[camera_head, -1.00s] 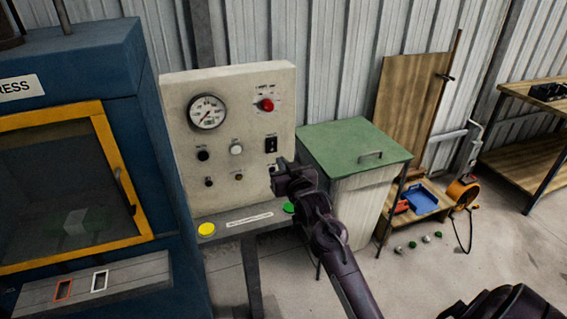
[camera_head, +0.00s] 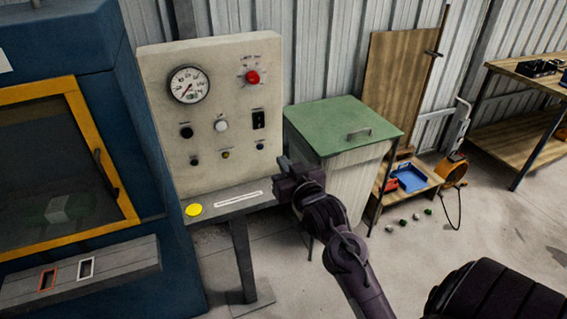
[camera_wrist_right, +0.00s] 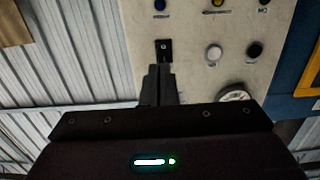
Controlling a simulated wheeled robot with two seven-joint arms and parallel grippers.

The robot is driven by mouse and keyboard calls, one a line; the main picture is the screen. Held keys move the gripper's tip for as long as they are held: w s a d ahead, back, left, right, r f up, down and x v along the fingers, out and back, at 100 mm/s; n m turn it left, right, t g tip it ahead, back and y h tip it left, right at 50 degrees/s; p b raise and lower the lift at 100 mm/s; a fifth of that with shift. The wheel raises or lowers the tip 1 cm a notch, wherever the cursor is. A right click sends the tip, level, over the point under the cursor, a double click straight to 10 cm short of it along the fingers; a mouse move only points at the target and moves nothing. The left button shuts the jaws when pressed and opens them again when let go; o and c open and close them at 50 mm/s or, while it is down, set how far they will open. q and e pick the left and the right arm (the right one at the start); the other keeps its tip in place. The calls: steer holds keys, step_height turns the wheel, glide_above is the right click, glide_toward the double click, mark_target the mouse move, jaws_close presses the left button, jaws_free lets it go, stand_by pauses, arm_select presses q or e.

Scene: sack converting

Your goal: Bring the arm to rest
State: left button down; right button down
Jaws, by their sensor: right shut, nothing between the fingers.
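My right gripper (camera_head: 284,166) is in front of the right edge of the cream control panel (camera_head: 208,130), apart from its lower right knobs in the head view. In the right wrist view its fingers (camera_wrist_right: 160,84) are together and empty, with the panel (camera_wrist_right: 205,75) behind them. The panel carries a round gauge (camera_head: 188,85), a red knob (camera_head: 253,77), a black switch (camera_head: 259,120) and several small knobs. A yellow button (camera_head: 193,210) sits on the ledge below. The green button on the ledge is hidden behind my right gripper. My left gripper is not in view.
A blue press (camera_head: 60,35) with a yellow-framed door stands at the left. A green-lidded bin (camera_head: 335,120) stands close behind my right arm. A low wooden stand with a blue tray (camera_head: 410,177) and a wooden bench (camera_head: 530,80) are further right.

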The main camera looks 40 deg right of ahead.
steer(key=a+f+n+g+y, duration=0.1)
steer(key=a+f+g, duration=0.1)
steer(key=f, duration=0.9)
steer(key=a+f+g+y, duration=0.1)
steer(key=a+f+g, duration=0.1)
steer(key=f, duration=1)
steer(key=s+a+f+n+g+y, duration=0.15)
steer(key=s+f, duration=0.25)
steer(key=f, duration=0.5)
steer(key=s+a+f+g, duration=0.2)
steer(key=s+a+f, duration=0.15)
steer(key=f, duration=0.45)
steer(key=s+a+f+g, duration=0.3)
steer(key=s+f+g, duration=0.1)
steer(key=s+f, duration=0.95)
steer(key=s+f+n+g, duration=0.1)
steer(key=s+f, duration=0.3)
steer(key=s, duration=0.7)
steer(key=s+f+n+g, duration=0.1)
steer(key=s+f+g, duration=0.2)
steer(key=s, duration=0.7)
step_height(320, 180, down, 2)
steer(key=shift+s+a+f, duration=0.25)
steer(key=shift+s+a, duration=0.15)
steer(key=shift+a, duration=0.05)
steer(key=shift+n+g+y, duration=0.25)
